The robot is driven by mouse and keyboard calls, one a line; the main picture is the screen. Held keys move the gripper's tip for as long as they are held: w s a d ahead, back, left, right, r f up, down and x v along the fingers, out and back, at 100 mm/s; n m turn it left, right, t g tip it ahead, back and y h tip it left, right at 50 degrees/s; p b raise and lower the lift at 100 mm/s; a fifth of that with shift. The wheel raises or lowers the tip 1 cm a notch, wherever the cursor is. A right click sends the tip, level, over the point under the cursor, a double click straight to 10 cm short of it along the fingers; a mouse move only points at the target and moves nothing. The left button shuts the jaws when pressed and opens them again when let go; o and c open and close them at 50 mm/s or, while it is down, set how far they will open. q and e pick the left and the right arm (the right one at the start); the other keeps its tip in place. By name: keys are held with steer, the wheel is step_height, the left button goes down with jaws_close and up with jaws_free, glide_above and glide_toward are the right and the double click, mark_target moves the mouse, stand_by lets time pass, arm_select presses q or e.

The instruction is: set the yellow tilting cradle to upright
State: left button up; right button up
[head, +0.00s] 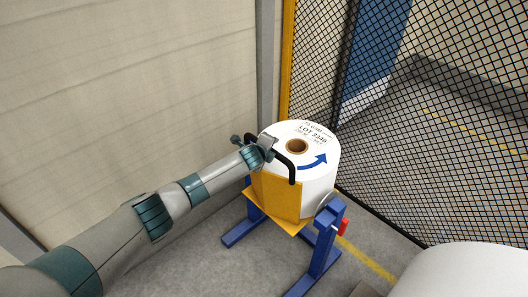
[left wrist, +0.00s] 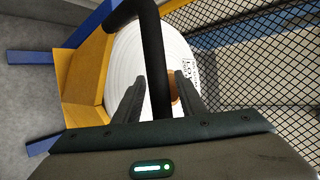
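The yellow tilting cradle (head: 275,199) sits on a blue stand (head: 327,240) in the head view and carries a white roll (head: 318,180). The roll's printed end face points up, with a brown core hole and blue arrow; I cannot tell exactly whether it leans. A black bar handle (head: 290,166) rises from the cradle. My left gripper (head: 267,147) is at this handle. In the left wrist view the handle (left wrist: 152,55) passes between the fingers of my left gripper (left wrist: 160,90), with narrow gaps showing beside it. My right gripper is not in view.
A red-handled part (head: 343,228) is on the right side of the stand. A black mesh fence (head: 440,110) with a yellow post (head: 287,60) stands behind. A beige wall (head: 130,90) is on the left. A large white rounded object (head: 465,272) is at the lower right.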

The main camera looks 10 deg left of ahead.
arm_select(q)
steer(key=shift+s+r, duration=0.1)
steer(key=shift+s, duration=0.05)
steer(key=shift+v, duration=0.85)
steer(key=b+v, duration=0.2)
steer(key=v, duration=1.3)
